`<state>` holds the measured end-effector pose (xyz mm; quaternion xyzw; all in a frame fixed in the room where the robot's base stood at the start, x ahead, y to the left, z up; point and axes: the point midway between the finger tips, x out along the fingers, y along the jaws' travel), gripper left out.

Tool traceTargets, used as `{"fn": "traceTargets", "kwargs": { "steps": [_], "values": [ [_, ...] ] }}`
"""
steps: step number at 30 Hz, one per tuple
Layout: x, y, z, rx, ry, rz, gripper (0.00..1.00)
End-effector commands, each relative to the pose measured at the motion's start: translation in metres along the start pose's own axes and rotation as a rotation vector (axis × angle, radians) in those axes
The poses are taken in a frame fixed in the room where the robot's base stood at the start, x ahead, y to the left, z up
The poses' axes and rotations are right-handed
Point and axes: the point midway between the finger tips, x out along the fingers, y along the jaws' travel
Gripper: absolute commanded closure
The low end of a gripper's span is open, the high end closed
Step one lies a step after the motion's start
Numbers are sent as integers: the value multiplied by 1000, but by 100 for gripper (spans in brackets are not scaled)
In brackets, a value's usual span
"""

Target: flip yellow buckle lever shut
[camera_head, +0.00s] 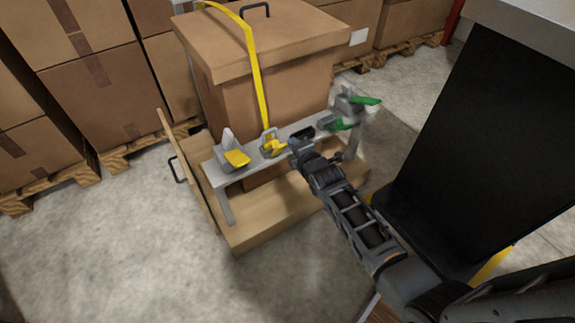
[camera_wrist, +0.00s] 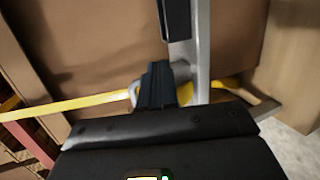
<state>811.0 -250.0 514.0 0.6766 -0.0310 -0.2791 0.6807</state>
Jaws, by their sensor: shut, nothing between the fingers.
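The yellow buckle lever (camera_head: 275,148) sits on a small grey buckle on the grey rail, at the lower end of a yellow strap (camera_head: 256,85). The lever looks raised or tilted; its exact angle is hard to tell. My gripper (camera_head: 297,141) is shut and empty, just right of the buckle and close to it. In the wrist view my gripper's dark fingers (camera_wrist: 156,86) stand in front of the buckle and hide much of it. Yellow parts (camera_wrist: 185,92) show beside them. I cannot tell whether they touch.
The grey rail (camera_head: 219,179) also bears a grey holder with a yellow flap (camera_head: 237,158) at left and grey parts with green levers (camera_head: 366,100) at right. A lidded brown box (camera_head: 225,105) stands behind. A large black panel (camera_head: 455,150) is at right; floor at lower left is clear.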

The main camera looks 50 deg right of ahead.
Motion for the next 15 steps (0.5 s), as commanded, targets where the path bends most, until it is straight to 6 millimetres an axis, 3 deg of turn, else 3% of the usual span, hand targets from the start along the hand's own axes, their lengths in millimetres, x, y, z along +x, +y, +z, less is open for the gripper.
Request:
{"fn": "traceTargets", "kwargs": {
  "steps": [1, 8, 15],
  "values": [
    [0, -15, -1, 2, 2, 40, 100],
    [-18, -42, -5, 21, 20, 259, 100],
    [-56, -75, -14, 50, 66, 514, 100]
  ]
}}
